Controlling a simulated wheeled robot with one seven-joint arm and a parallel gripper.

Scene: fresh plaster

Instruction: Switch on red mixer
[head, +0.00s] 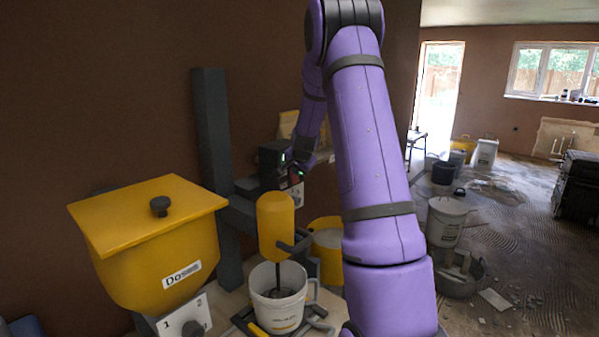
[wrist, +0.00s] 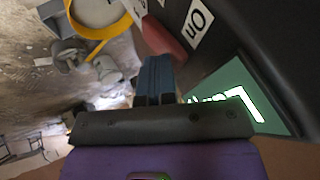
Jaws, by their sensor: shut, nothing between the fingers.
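A mixer (head: 276,225) with a yellow body hangs on a grey stand (head: 212,150), its shaft reaching into a white bucket (head: 280,312). I see no red mixer body. A dark control box (head: 270,160) sits on the stand. In the wrist view it carries a red switch part (wrist: 165,40), a label reading "On" (wrist: 196,22) and a lit green display (wrist: 240,95). My gripper (wrist: 156,60) is shut and empty, its fingertips right by the red part. I cannot tell whether they touch it. In the head view my arm partly hides this spot.
A yellow hopper (head: 155,255) with a flat lid stands at the left, with a panel marked 1 and 2 (head: 185,318) below. A yellow bucket (head: 327,270) stands behind the mixer. Buckets and rubble lie on the floor at the right.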

